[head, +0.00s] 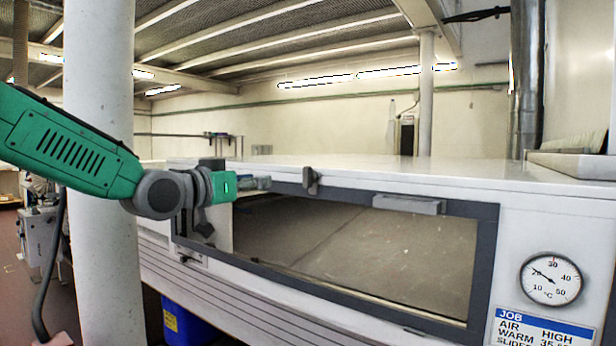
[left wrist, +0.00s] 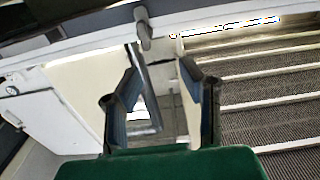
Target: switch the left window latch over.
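The window latch is a small dark grey lever (head: 312,181) on the top edge of the tunnel's window frame, left of the middle. It stands roughly upright in the head view. In the left wrist view the latch (left wrist: 144,30) shows just beyond the fingertips, closer to the left-hand finger. My left gripper (head: 262,183) is just left of the latch, at about its height, with a visible gap between them. In the left wrist view its two fingers (left wrist: 163,70) are spread with nothing between them. My right gripper is not in view.
The window's dark frame (head: 483,262) surrounds a large pane in the white tunnel housing. A grey bar-like handle (head: 409,204) sits on the frame right of the latch. A white column (head: 99,170) stands at the left, behind my arm. A dial gauge (head: 551,279) is at the right.

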